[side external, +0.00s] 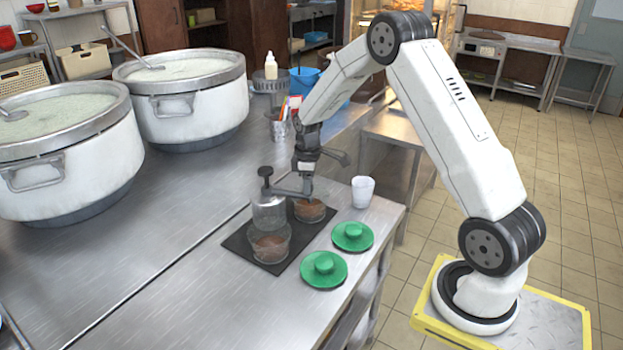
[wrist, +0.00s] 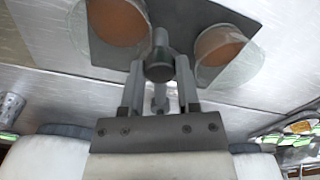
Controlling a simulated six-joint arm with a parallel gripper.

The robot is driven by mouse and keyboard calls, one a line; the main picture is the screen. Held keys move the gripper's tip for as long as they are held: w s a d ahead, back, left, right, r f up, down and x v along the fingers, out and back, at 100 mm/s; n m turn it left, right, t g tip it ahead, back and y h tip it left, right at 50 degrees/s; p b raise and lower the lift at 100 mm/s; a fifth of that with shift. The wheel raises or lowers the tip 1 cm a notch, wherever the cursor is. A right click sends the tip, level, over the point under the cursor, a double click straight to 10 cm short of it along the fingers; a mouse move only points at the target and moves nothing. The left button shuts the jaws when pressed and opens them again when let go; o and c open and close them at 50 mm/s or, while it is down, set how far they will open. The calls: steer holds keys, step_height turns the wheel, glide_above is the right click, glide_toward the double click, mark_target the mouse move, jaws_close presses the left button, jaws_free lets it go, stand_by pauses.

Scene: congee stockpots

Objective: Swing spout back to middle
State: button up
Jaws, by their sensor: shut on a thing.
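A pump dispenser (side external: 268,212) with a clear body and a dark knob on top stands at the black mat (side external: 239,243). Its grey spout (side external: 285,191) reaches right towards the far bowl. My gripper (side external: 305,178) points down and is shut on the spout near its outer end. In the wrist view my gripper (wrist: 160,82) has a finger on each side of the grey, round-ended spout (wrist: 159,62). A near glass bowl (side external: 270,246) and a far glass bowl (side external: 310,211) hold brown contents. The gripper partly hides the spout's end.
Two green lids (side external: 324,270) (side external: 352,236) lie right of the mat. A white cup (side external: 362,191) stands near the counter's right edge. Two large stockpots (side external: 60,150) (side external: 185,98) stand at left. A utensil holder (side external: 279,128) stands behind the arm. The steel counter left of the mat is clear.

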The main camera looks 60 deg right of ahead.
steer(key=shift+s+a, duration=0.2)
steer(key=shift+a, duration=0.85)
steer(key=shift+s+a, duration=0.1)
steer(key=shift+a, duration=0.7)
steer(key=o, duration=0.6)
steer(key=shift+o, duration=0.2)
steer(key=shift+r, duration=0.1)
step_height(320, 180, up, 7)
stand_by(0.5)
